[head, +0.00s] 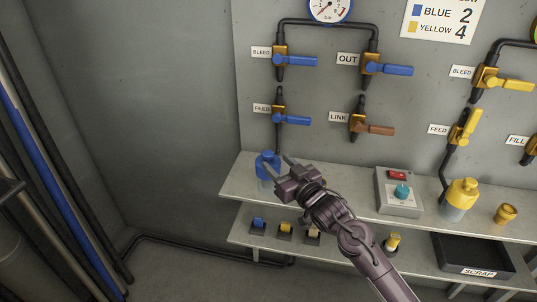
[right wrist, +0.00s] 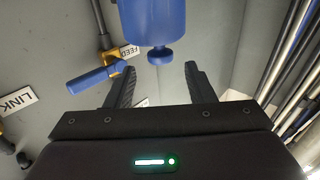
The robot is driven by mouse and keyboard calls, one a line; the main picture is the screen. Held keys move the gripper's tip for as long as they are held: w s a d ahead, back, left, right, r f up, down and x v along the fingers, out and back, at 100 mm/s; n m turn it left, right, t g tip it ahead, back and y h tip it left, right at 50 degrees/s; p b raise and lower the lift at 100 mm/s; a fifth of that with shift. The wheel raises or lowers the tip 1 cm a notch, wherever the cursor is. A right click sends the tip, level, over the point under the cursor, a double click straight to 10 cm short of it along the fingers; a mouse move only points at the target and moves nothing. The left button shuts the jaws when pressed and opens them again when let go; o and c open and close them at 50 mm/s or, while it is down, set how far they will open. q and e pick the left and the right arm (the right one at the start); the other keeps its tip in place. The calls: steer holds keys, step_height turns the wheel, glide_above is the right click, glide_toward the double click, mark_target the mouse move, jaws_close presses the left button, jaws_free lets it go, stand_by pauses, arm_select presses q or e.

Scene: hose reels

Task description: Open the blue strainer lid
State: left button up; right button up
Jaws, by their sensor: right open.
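The blue strainer (head: 267,163) stands at the left end of the upper shelf, with its blue lid on. In the right wrist view the blue lid (right wrist: 153,20) shows at the top, cut off by the frame edge, with a small round knob (right wrist: 160,56). My right gripper (head: 276,170) is open beside the strainer and partly covers it in the head view. In the right wrist view its two fingers (right wrist: 158,80) stand apart on either side of the knob's line, with the knob just beyond the fingertips. I see no contact. My left gripper is not in view.
Above are blue-handled valves (head: 293,120) and a LINK valve (head: 376,129). A control box (head: 398,192), a yellow strainer (head: 460,194) and a brass cup (head: 505,214) stand on the upper shelf (head: 345,200). A SCRAP tray (head: 465,250) sits lower. Pipes run at far left.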

mark_target(271, 157)
steer(key=x, duration=0.6)
jaws_close()
